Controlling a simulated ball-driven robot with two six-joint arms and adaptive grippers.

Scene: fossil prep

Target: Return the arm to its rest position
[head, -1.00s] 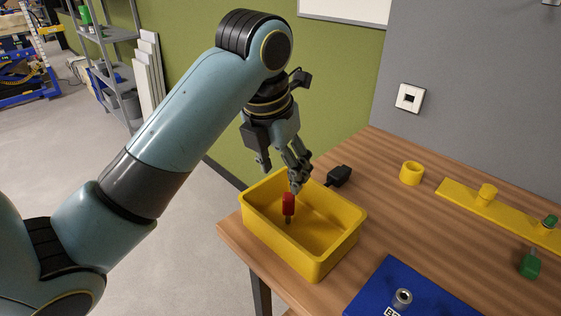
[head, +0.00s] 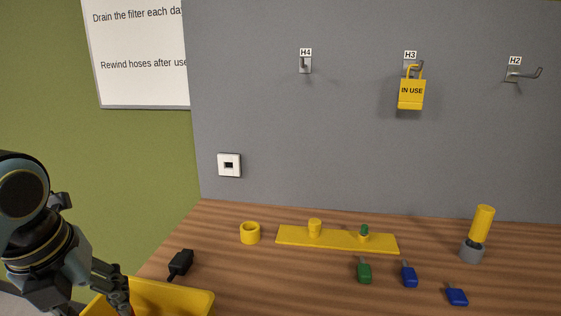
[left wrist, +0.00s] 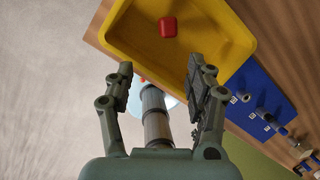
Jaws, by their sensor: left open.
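My left gripper (head: 105,285) shows at the lower left of the head view, partly cut off, beside and above the yellow bin (head: 185,297). In the left wrist view my left gripper (left wrist: 160,68) has its two fingers wide apart with nothing between them. Only the bin's top part shows in the head view. My right gripper is in neither view.
On the wooden table are a black plug-like piece (head: 180,263), a yellow ring (head: 250,232), a yellow strip (head: 340,240), green (head: 364,271) and blue (head: 409,275) pieces, and a yellow cylinder (head: 483,223). Grey wall stands behind.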

